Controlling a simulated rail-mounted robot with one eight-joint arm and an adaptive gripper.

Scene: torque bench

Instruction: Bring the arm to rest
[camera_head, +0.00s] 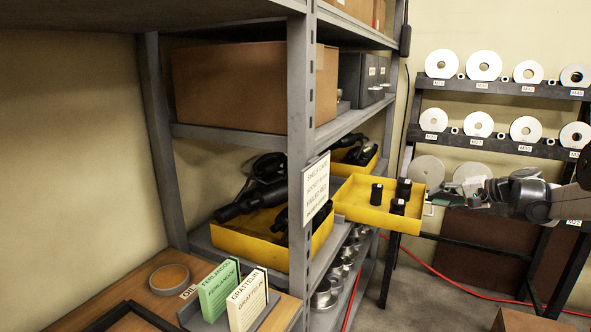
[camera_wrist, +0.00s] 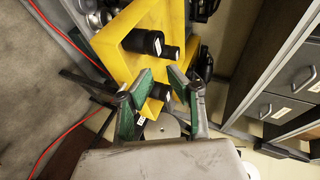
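My gripper (camera_head: 447,197) is at the right of the head view, on the end of my arm, just right of the yellow tray (camera_head: 366,216). In the wrist view my gripper (camera_wrist: 162,74) has its two green-padded fingers spread apart, with nothing held between them. The tray juts out from the shelf and holds several black sockets (camera_head: 398,206). In the wrist view the yellow tray (camera_wrist: 118,57) and its sockets (camera_wrist: 143,42) lie beyond the fingertips. Whether the fingers touch the tray cannot be told.
A grey shelf post (camera_head: 299,130) with a sign (camera_head: 316,189) stands left of the tray. A yellow bin (camera_head: 250,242) with black tools sits on the shelf. A rack (camera_head: 470,144) of white discs stands behind my arm. A red cable (camera_head: 460,288) crosses the floor.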

